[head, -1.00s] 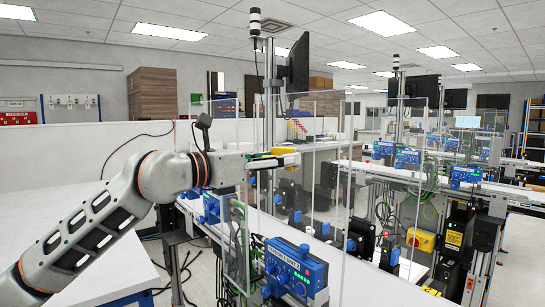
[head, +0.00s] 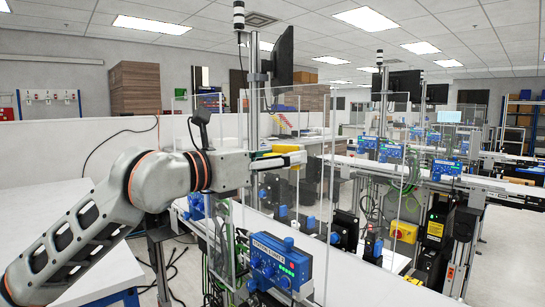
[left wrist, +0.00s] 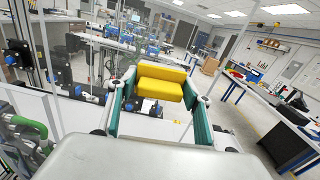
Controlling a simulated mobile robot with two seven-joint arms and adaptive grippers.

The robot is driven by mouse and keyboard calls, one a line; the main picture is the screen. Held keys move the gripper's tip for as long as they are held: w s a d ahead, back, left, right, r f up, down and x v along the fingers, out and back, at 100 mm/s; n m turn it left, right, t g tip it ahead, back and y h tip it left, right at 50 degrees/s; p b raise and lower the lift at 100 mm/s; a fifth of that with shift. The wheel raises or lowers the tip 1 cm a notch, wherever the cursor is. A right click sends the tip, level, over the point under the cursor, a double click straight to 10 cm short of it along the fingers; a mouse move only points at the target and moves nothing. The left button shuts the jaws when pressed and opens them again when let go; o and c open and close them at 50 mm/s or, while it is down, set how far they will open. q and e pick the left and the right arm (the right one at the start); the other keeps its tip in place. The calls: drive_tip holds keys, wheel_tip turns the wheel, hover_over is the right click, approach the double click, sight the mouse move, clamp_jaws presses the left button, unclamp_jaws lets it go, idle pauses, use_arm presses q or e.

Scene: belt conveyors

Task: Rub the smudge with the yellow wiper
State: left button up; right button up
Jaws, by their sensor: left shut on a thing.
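My left gripper (head: 287,158) is shut on the yellow wiper (left wrist: 160,84). In the left wrist view the wiper, a yellow block with a step in it, sits between the two green-lined fingers. In the head view only a strip of the wiper (head: 280,154) shows, partly hidden by a finger. The gripper points right, at the height of the upper part of a clear upright panel (head: 312,112). I cannot tell whether the wiper touches it. I cannot make out the smudge in either view. My right gripper is not in view.
A blue control box (head: 280,262) stands low at the panel's foot. A signal pole (head: 252,75) and a dark monitor (head: 283,62) rise behind. Belt conveyors (head: 410,172) run at right. A white table (head: 85,270) is at lower left.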

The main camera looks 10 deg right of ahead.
use_arm(q)
drive_tip(key=shift+s+d, duration=0.5)
drive_tip(key=shift+s, duration=0.1)
drive_tip(key=shift+w+a, duration=1.15)
drive_tip(key=shift+w, duration=0.4)
drive_tip(key=shift+w+a, duration=1.15)
drive_tip(key=shift+w, duration=0.45)
drive_tip(key=shift+w+a, duration=1.15)
drive_tip(key=shift+w, duration=0.4)
drive_tip(key=shift+a, duration=0.1)
approach(262, 148)
drive_tip(key=shift+w+d+f, duration=0.1)
drive_tip(key=shift+w+d, duration=0.05)
drive_tip(key=shift+d, duration=0.15)
